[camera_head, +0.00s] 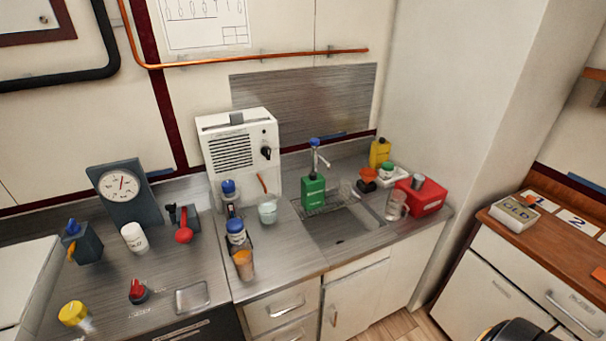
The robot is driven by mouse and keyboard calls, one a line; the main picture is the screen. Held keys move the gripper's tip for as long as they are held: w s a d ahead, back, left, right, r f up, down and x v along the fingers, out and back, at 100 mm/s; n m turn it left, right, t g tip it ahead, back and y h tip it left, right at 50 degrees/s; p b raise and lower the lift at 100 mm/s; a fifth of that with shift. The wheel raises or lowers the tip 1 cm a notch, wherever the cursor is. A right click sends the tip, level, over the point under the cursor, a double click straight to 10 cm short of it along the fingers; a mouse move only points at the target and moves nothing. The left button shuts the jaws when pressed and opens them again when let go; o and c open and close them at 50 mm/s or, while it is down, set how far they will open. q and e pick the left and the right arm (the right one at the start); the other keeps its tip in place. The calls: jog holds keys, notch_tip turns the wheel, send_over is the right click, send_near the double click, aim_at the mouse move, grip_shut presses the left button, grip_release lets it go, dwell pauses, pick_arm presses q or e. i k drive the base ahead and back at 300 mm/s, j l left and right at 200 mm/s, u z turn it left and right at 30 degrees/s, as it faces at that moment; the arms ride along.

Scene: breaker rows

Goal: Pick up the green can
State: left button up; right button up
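The green can (313,193) stands upright at the back left edge of the sink (346,228), in front of the metal tap (317,150). Its front face is clear to see, with a small pale label on it. Neither of my grippers shows in the head view. Nothing touches the can from the front.
A white box with a vent (232,153) stands left behind the can. A beaker (267,210) and blue-capped bottles (237,234) stand to its left. A glass jug (396,205), a red box (424,197) and a yellow can (379,153) are to its right.

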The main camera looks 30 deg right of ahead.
aim_at(312, 184)
jog(key=z, duration=1)
jog(key=i+l+u, duration=0.15)
jog(key=l+u, duration=0.3)
jog(key=j, duration=0.1)
